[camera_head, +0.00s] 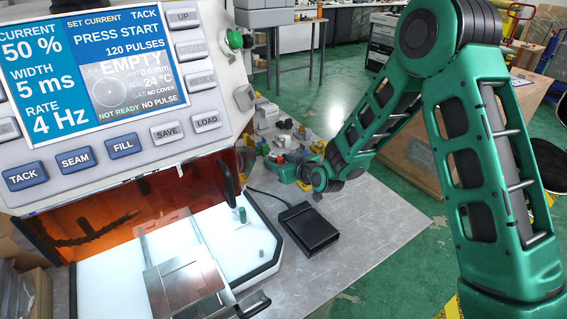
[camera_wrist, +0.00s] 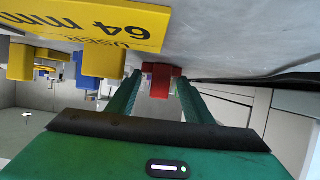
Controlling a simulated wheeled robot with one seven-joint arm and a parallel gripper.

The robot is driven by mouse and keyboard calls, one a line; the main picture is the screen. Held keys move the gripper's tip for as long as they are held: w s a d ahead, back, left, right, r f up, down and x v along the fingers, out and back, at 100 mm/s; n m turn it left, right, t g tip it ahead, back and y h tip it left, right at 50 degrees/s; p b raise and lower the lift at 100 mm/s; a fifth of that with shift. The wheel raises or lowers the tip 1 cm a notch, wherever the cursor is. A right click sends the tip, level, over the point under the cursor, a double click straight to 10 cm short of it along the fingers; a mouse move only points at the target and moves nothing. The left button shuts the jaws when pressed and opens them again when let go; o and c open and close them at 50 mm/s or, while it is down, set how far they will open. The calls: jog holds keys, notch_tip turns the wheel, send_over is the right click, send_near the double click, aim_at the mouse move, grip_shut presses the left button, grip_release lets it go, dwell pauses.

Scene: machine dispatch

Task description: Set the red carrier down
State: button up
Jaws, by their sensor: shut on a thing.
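The red carrier (camera_wrist: 160,84) sits between the two green fingers of my gripper (camera_wrist: 157,76) in the wrist view, and the gripper is shut on it. The wrist picture is upside down, with the grey table top (camera_wrist: 230,35) along its upper edge. The carrier is close to that surface; I cannot tell whether it touches. In the head view my gripper (camera_head: 277,168) is low over the far part of the table, beside a cluster of small parts. A small patch of red (camera_head: 280,160) shows at its fingers there.
A yellow block marked 64 mm (camera_wrist: 85,20) and a blue piece (camera_wrist: 86,76) are close beside the gripper. A black foot pedal (camera_head: 307,228) lies nearer on the table. The welding machine (camera_head: 125,80) fills the left. Bare table lies right of the pedal.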

jog(key=o, duration=1.1)
jog(key=shift+f, duration=0.1)
jog(key=v, duration=1.2)
jog(key=shift+d, duration=0.1)
